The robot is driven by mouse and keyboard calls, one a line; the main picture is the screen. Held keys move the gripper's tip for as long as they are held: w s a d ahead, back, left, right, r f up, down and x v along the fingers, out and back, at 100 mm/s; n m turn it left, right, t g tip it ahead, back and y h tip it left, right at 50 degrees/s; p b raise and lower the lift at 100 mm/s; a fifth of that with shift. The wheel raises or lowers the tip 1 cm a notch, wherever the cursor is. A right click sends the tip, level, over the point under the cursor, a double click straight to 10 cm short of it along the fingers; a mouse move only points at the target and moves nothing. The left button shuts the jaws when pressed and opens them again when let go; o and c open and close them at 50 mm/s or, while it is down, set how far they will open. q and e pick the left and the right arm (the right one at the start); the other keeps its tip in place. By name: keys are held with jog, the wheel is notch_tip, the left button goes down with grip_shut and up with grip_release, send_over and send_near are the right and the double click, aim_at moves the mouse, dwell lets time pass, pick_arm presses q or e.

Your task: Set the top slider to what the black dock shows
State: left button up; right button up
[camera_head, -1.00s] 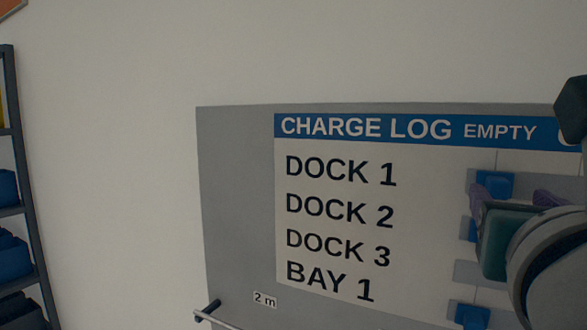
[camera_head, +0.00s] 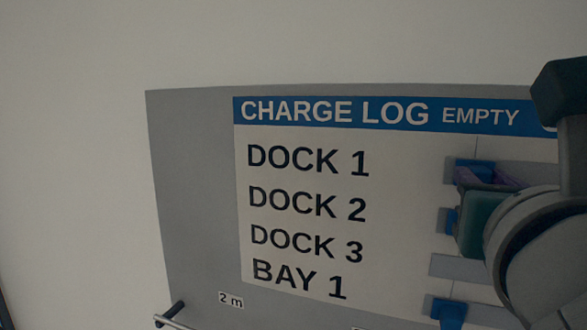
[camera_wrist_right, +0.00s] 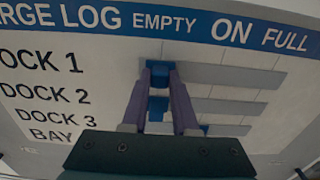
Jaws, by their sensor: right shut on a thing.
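The charge log board (camera_head: 190,200) hangs on the wall with rows DOCK 1, DOCK 2, DOCK 3 and BAY 1. The top slider (camera_wrist_right: 160,68) is a blue block on the DOCK 1 track, at its left end under EMPTY. My right gripper (camera_wrist_right: 160,72) has its purple fingers shut on this slider; in the head view the gripper (camera_head: 487,178) partly covers the slider (camera_head: 474,165). The black dock is not in view. My left gripper is not in view.
The DOCK 2 slider (camera_wrist_right: 157,106) sits just below, also at the left. Another blue slider (camera_wrist_right: 204,128) shows lower and farther right. The BAY 1 slider (camera_head: 447,312) is at the left. The grey DOCK 1 track (camera_wrist_right: 230,76) is clear to the right. A rail (camera_head: 172,315) is below the board.

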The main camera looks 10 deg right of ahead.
grip_shut()
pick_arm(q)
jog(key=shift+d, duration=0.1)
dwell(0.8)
